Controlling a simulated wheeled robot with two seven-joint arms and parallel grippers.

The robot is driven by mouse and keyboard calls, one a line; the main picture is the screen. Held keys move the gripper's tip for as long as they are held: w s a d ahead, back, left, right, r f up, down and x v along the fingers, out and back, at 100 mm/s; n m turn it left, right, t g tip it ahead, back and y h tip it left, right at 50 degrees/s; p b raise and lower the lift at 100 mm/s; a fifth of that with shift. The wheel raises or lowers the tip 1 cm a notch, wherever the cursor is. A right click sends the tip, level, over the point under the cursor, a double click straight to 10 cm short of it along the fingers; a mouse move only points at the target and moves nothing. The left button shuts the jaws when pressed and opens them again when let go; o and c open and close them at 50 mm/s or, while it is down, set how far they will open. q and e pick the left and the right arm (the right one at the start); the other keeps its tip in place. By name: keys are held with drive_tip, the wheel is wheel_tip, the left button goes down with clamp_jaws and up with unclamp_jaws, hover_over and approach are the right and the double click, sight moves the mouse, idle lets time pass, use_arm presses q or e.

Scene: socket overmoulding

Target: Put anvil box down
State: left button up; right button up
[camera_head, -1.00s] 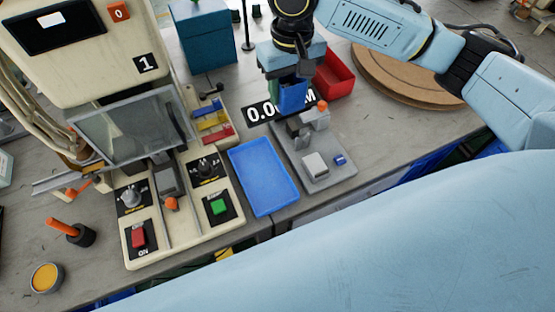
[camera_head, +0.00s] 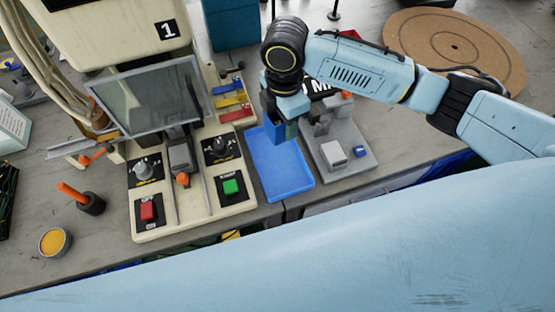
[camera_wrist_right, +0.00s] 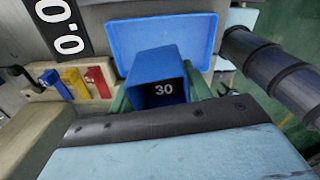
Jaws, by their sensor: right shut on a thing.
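The anvil box is a small blue open box marked 30 (camera_wrist_right: 160,75), seen close up in the right wrist view. My right gripper (camera_wrist_right: 160,97) is shut on it, with a greenish finger on each side. In the head view the right gripper (camera_head: 285,128) points down over the far part of the flat blue tray (camera_head: 283,175), with a bit of the blue box (camera_head: 272,127) showing. The tray's bare floor shows beyond the box in the wrist view (camera_wrist_right: 180,35). Whether the box touches the tray I cannot tell. My left gripper is not in view.
The press machine (camera_head: 165,190) with knobs and buttons stands left of the tray. A grey fixture (camera_head: 340,150) stands close on its right. Red, yellow and blue pieces (camera_head: 232,101) lie in a holder behind. The tray's near part is empty.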

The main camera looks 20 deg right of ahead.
drive_tip(key=f+n, duration=0.1)
drive_tip(key=a+n, duration=0.1)
drive_tip(key=shift+s+f+n, duration=0.15)
drive_tip(key=shift+f+n, duration=0.15)
drive_tip(key=shift+f, duration=0.05)
drive_tip(key=b, duration=0.2)
hover_over(279, 159)
wheel_tip(279, 159, down, 10)
drive_tip(key=shift+r, duration=0.1)
drive_tip(key=o, duration=1)
wheel_tip(279, 159, up, 12)
drive_tip(key=shift+r+p, duration=0.1)
drive_tip(key=shift+p, duration=0.95)
